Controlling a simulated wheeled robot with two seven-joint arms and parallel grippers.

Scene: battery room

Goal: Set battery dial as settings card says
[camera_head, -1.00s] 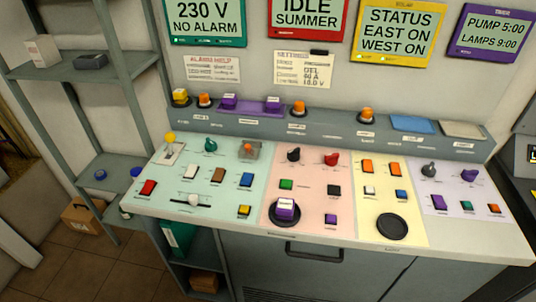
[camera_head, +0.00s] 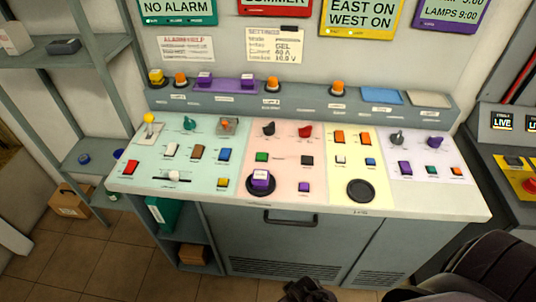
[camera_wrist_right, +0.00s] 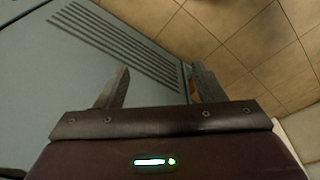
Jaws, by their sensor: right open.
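The settings card (camera_head: 274,46) is pinned on the wall above the console. Its small print is partly blurred; I make out "GEL", "40 A" and about "10.0 V". On the pink panel are a black knob (camera_head: 268,129) and a red knob (camera_head: 305,131); I cannot tell from their labels which is the battery dial. My right gripper (camera_wrist_right: 155,88) is open and empty in the right wrist view, low by the cabinet front and floor, away from the knobs. A dark part of mine shows at the bottom edge of the head view.
The console (camera_head: 470,205) also carries green, yellow and lilac panels with buttons and knobs. A shelf (camera_head: 85,60) stands at the left, another unit (camera_head: 510,150) at the right. Floor in front is clear.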

